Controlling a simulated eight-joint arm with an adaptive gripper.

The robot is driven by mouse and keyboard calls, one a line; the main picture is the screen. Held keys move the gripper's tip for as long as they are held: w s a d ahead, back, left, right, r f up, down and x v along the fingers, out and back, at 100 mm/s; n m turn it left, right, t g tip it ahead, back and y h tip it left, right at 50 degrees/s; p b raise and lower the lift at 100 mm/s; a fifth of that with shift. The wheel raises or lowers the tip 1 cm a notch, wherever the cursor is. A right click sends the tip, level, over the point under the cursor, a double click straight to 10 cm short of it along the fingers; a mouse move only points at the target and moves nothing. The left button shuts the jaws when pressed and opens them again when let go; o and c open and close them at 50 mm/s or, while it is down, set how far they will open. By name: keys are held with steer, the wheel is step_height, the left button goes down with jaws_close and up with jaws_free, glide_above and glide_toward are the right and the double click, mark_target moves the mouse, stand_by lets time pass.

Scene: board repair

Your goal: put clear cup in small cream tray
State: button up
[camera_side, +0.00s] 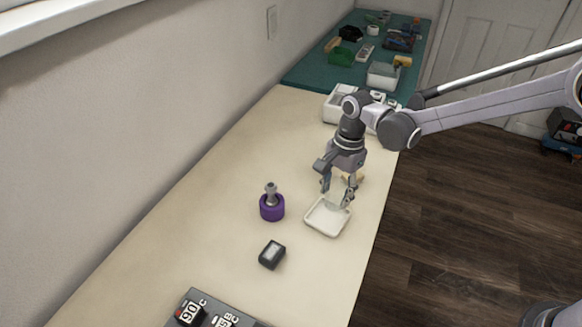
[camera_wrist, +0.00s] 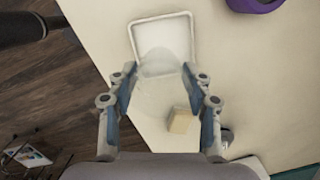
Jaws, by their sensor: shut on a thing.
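The small cream tray (camera_side: 318,225) lies on the cream table, near its right edge in the side view. It also shows at the top of the wrist view (camera_wrist: 187,22). The clear cup (camera_wrist: 155,92) is between my fingers and hard to see, being transparent. In the side view the cup (camera_side: 338,198) is below my fingers, at the far edge of the tray. My gripper (camera_side: 340,186) is shut on the cup. In the wrist view the two fingers of my gripper (camera_wrist: 160,88) stand apart with the cup between them. Whether the cup touches the tray is unclear.
A purple ring-based thing with a metal top (camera_side: 271,204) stands left of the tray. A small dark block (camera_side: 272,254) lies nearer. A tan block (camera_wrist: 181,120) is close to my gripper. A white container (camera_side: 334,107) stands behind. The table's left side is clear.

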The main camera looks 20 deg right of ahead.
mark_target(330, 204)
steer(key=shift+w+a+f, duration=0.1)
steer(key=shift+a+f, duration=0.3)
steer(key=shift+a, duration=0.2)
steer(key=shift+f, duration=1.95)
steer(key=shift+f, duration=0.15)
steer(key=o, duration=1)
step_height(330, 204, up, 12)
steer(key=d, duration=0.1)
steer(key=s+d+r+n+t, duration=0.4)
steer(key=s+d+r+n, duration=0.2)
steer(key=s+d+r, duration=0.4)
steer(key=s+d+n+t, duration=0.1)
steer(key=s+d+n, duration=0.1)
steer(key=d, duration=0.1)
steer(key=s+d+f+n+t, duration=0.1)
steer(key=s+d+n, duration=0.1)
steer(key=s+n, duration=0.1)
steer(key=s+d+f+n+t+h, duration=0.1)
steer(key=s+d+n, duration=0.1)
steer(key=d, duration=0.1)
steer(key=shift+s+d+t, duration=0.35)
steer(key=shift+s+t, duration=0.05)
